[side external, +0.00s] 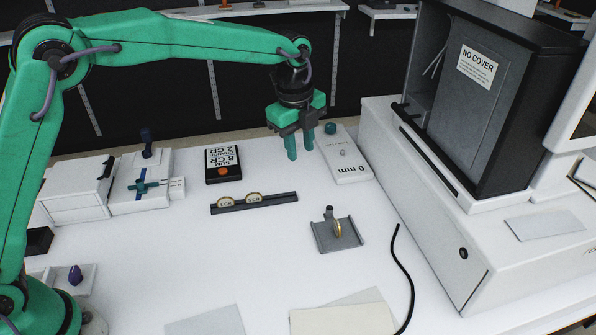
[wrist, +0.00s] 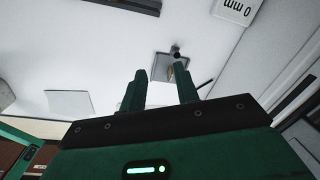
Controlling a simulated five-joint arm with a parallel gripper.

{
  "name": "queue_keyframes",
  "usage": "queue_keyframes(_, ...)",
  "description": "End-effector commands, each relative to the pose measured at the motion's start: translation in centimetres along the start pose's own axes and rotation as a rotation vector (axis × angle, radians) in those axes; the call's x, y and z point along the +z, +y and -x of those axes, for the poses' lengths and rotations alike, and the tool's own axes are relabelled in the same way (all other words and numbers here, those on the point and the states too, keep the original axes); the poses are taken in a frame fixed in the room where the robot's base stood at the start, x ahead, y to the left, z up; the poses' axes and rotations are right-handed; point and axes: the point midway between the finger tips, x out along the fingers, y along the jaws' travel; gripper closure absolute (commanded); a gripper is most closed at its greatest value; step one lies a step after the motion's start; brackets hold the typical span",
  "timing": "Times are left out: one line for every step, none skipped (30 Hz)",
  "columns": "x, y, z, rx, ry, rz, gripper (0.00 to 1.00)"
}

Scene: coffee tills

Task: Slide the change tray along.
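The change tray (side external: 322,240) is a small grey open tray on the white counter, right of centre in the side view. A gold coin (side external: 337,229) stands on edge in it, beside a short dark-topped post (side external: 328,212). My gripper (side external: 300,143) hangs above the counter, beyond the tray in the side view, and does not touch it. Its two green fingers point down, apart, with nothing between them. In the wrist view, the tray (wrist: 159,65) shows past the open gripper (wrist: 160,73), partly hidden by the right finger.
A white "0 mm" block (side external: 350,170) stands near my gripper. A dark rail (side external: 232,209) holds two coins. A black box with a price label (side external: 223,165) lies behind it. A black cable (side external: 400,265) and a large white machine (side external: 430,235) lie right.

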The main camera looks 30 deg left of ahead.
Motion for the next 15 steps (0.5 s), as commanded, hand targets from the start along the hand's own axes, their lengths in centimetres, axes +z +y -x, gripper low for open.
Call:
queue_keyframes(-0.7,-0.7,-1.3,0.015,0.001,-0.056,0.69)
queue_keyframes(-1.1,-1.1,-2.0,0.022,0.002,-0.090,0.69)
queue_keyframes(-1.5,-1.6,-2.8,0.032,0.003,-0.133,0.69)
queue_keyframes(-1.9,-1.9,-3.5,0.039,0.004,-0.166,0.69)
queue_keyframes(-2.3,-2.2,-4.2,0.045,0.006,-0.199,0.69)
queue_keyframes(-2.7,-2.6,-5.0,0.053,0.008,-0.241,0.69)
queue_keyframes(-3.0,-2.8,-5.6,0.059,0.009,-0.270,0.69)
queue_keyframes(-3.3,-3.0,-6.2,0.065,0.010,-0.297,0.69)
queue_keyframes(-3.7,-3.3,-6.8,0.072,0.012,-0.331,0.69)
queue_keyframes(-4.0,-3.4,-7.3,0.076,0.014,-0.355,0.69)
queue_keyframes(-4.2,-3.6,-7.8,0.080,0.015,-0.376,0.69)
queue_keyframes(-4.5,-3.7,-8.2,0.085,0.017,-0.400,0.69)
queue_keyframes(-4.7,-3.8,-8.5,0.087,0.018,-0.416,0.69)
queue_keyframes(-4.8,-3.9,-8.8,0.089,0.018,-0.428,0.69)
queue_keyframes(-4.9,-4.0,-9.1,0.091,0.019,-0.441,0.69)
